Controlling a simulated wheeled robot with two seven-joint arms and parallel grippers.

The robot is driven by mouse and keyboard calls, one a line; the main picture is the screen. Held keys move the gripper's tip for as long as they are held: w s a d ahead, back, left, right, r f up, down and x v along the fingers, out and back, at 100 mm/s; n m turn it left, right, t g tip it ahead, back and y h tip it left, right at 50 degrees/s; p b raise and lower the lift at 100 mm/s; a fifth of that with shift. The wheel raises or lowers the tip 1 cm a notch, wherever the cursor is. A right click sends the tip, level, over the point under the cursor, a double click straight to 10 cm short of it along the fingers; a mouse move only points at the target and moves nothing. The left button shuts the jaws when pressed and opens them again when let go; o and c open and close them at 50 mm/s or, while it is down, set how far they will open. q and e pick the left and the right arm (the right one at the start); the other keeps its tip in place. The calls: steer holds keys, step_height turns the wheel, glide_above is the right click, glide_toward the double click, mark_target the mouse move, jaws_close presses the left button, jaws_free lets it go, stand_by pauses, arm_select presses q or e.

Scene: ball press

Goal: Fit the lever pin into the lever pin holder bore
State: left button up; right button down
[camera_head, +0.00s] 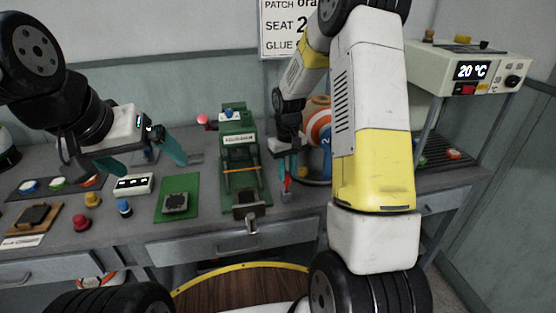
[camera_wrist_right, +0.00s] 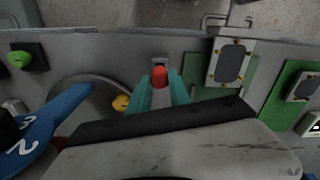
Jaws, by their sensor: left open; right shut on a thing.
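My right gripper (camera_head: 287,168) is shut on a red-ended piece, which I take to be the lever pin (camera_wrist_right: 159,76). In the right wrist view its red end shows between the teal fingertips (camera_wrist_right: 160,90). A small grey block (camera_wrist_right: 160,59) lies just beyond the red end, near the bench's front edge; it may be the lever pin holder. Its bore is not clear, and I cannot tell whether pin and block touch. The green press (camera_head: 240,165) stands left of the right gripper. My left gripper (camera_head: 148,163) is open and empty above the bench.
A green mat (camera_head: 177,197) with a dark block, several coloured knobs and a small display box (camera_head: 133,184) lie left of the press. A striped ball (camera_head: 319,125) stands behind the right gripper. A temperature unit (camera_head: 465,75) stands at the right. Drawer handles jut from the bench front.

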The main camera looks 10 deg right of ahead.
mark_target(287, 175)
steer(key=shift+f, duration=2)
steer(key=c, duration=1.1)
jaws_free()
steer(key=shift+r, duration=0.1)
step_height(287, 175, up, 6)
steer(key=shift+r, duration=0.8)
